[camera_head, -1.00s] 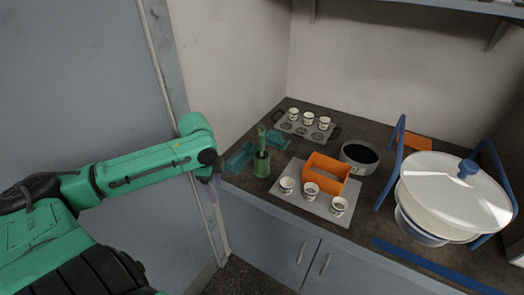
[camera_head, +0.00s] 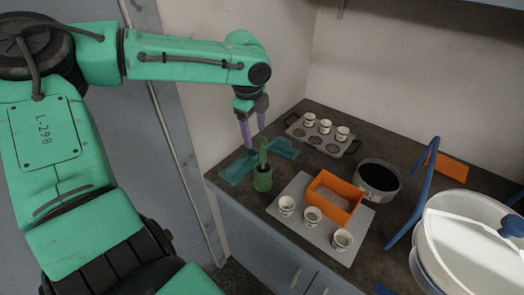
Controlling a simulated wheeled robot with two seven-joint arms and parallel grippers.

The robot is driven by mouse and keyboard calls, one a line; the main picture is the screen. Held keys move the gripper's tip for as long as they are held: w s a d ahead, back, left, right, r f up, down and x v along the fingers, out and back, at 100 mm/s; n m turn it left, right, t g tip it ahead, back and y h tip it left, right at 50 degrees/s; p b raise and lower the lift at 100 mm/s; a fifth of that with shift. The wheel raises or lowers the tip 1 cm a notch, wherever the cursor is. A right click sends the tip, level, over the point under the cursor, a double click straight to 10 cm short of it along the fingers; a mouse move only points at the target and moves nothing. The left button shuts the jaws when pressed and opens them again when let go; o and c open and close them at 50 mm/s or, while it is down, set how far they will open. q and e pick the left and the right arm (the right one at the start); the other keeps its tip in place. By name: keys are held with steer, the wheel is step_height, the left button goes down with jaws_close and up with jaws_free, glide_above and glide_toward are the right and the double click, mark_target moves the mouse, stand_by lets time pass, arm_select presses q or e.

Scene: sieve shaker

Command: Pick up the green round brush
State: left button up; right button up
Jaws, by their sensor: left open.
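The green round brush (camera_head: 263,152) stands upright in a dark green cup-like holder (camera_head: 262,180) near the left front of the counter. Only its upper part shows above the holder's rim. My left gripper (camera_head: 254,132) points down with its purple fingers apart. It is empty and appears above and slightly left of the brush in the picture, apart from it as far as I can tell. My right gripper is not in view.
Teal pieces (camera_head: 239,167) lie beside the holder. A light mat (camera_head: 298,191) holds white cups and an orange box (camera_head: 335,198).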

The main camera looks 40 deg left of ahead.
mark_target(261, 144)
arm_select(q)
steer(key=f, duration=0.2)
steer(key=w+f, duration=0.1)
steer(key=f, duration=0.3)
steer(key=shift+w+d, duration=0.3)
steer(key=shift+w, duration=0.1)
steer(key=shift+f, duration=0.35)
jaws_close()
steer(key=shift+r, duration=0.1)
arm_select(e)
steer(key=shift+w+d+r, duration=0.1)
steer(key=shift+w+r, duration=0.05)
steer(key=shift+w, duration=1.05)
arm_select(q)
steer(key=shift+w+r, duration=0.1)
steer(key=shift+w, duration=0.05)
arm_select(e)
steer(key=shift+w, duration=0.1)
